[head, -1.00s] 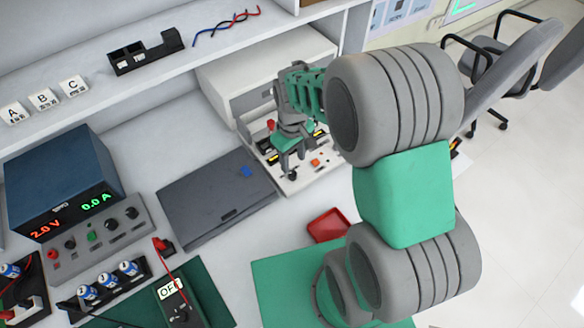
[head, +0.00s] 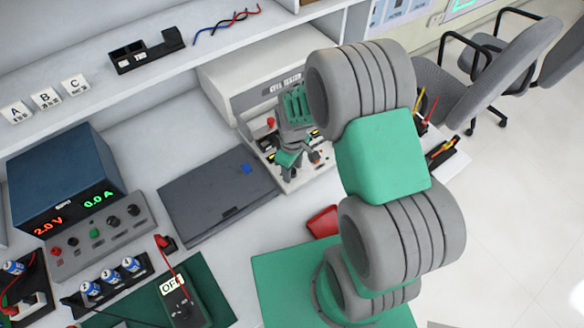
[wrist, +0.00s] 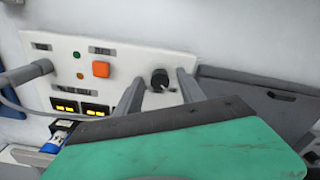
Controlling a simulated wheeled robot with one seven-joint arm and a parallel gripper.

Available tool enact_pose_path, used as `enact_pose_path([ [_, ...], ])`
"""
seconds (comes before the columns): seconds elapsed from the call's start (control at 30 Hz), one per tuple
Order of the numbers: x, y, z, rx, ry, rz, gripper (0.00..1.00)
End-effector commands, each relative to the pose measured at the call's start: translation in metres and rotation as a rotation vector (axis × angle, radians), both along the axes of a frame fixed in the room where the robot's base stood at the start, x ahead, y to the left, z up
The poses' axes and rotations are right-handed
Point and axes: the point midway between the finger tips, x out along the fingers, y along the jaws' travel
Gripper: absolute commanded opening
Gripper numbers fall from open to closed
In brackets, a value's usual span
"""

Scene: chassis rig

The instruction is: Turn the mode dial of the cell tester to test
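The cell tester (head: 240,80) is a pale box with a labelled front and a white control panel at the back of the bench. In the wrist view its panel (wrist: 125,62) holds a black round mode dial (wrist: 160,79) with a light pointer mark. My gripper (wrist: 160,80) is open, with one grey finger on each side of the dial in that view. I cannot tell whether the fingers touch the dial. In the head view my gripper (head: 298,160) is over the panel and hides much of it. The dial's setting labels are not readable.
The panel also has an orange button (wrist: 101,69), a green lamp (wrist: 77,55) and lit yellow displays (wrist: 66,106). A dark flat case (head: 215,195) lies left of the tester. A red tray (head: 322,222) sits in front. A power supply (head: 62,180) stands at left.

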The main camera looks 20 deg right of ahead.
Motion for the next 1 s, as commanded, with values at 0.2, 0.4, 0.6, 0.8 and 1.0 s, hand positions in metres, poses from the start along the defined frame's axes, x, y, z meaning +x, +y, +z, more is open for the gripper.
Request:
enact_pose_path([
  [0.2, 0.0001, -0.0001, 0.0003, 0.000, 0.000, 0.000, 0.28],
  [0.4, 0.0001, -0.0001, 0.0004, 0.000, 0.000, 0.000, 0.12],
  [0.6, 0.0001, 0.0001, 0.0005, 0.000, 0.000, 0.000, 0.00],
  [0.8, 0.0001, 0.0001, 0.0006, 0.000, 0.000, -0.001, 0.00],
  [1.0, 0.0002, 0.0001, 0.0003, 0.000, 0.000, -0.023, 0.00],
])
